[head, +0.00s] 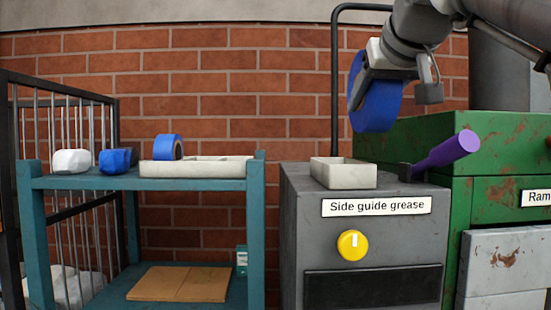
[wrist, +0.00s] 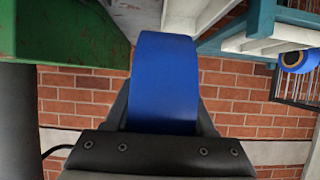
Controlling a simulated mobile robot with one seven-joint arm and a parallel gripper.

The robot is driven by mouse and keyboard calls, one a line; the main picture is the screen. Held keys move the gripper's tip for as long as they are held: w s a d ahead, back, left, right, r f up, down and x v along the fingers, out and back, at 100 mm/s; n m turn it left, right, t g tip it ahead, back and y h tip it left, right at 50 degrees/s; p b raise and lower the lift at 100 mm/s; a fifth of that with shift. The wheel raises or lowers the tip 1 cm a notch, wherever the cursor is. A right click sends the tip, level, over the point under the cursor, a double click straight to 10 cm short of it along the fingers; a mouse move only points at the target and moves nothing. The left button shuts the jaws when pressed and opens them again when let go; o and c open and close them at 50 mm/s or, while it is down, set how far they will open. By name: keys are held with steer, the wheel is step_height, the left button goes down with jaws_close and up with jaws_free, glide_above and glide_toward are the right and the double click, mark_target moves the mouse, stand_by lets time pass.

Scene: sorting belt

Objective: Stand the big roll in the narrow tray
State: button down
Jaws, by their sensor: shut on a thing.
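The big blue roll (head: 377,95) hangs upright in my gripper (head: 360,82), above the grey cabinet and well clear of it. In the wrist view the roll (wrist: 165,80) stands between the two dark fingers of my gripper (wrist: 163,118), which is shut on it. A small, pale, open tray (head: 345,177) sits on the grey cabinet, below and left of the roll; it looks empty. A long pale tray (head: 197,170) lies on the teal shelf at the left. A smaller blue roll (head: 168,147) stands at its left end. Which tray is the narrow one I cannot tell.
A purple-handled tool (head: 446,152) sticks up beside the small tray. The green cabinet (head: 415,139) rises at the right. The grey cabinet (head: 300,230) bears a "Side guide grease" label. White (head: 72,161) and blue (head: 116,161) objects lie left on the teal shelf (head: 210,184).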

steer(key=w+a+f, duration=0.1)
steer(key=w, duration=0.1)
steer(key=w+a+f, duration=0.1)
steer(key=w, duration=0.1)
steer(key=w+a+f, duration=0.2)
steer(key=shift+f, duration=2.1)
steer(key=shift+f, duration=0.15)
steer(key=c, duration=0.5)
jaws_free()
steer(key=shift+f, duration=0.1)
steer(key=shift+r, duration=0.35)
steer(key=b+v, duration=0.1)
steer(key=v, duration=1)
steer(key=shift+s+b, duration=0.4)
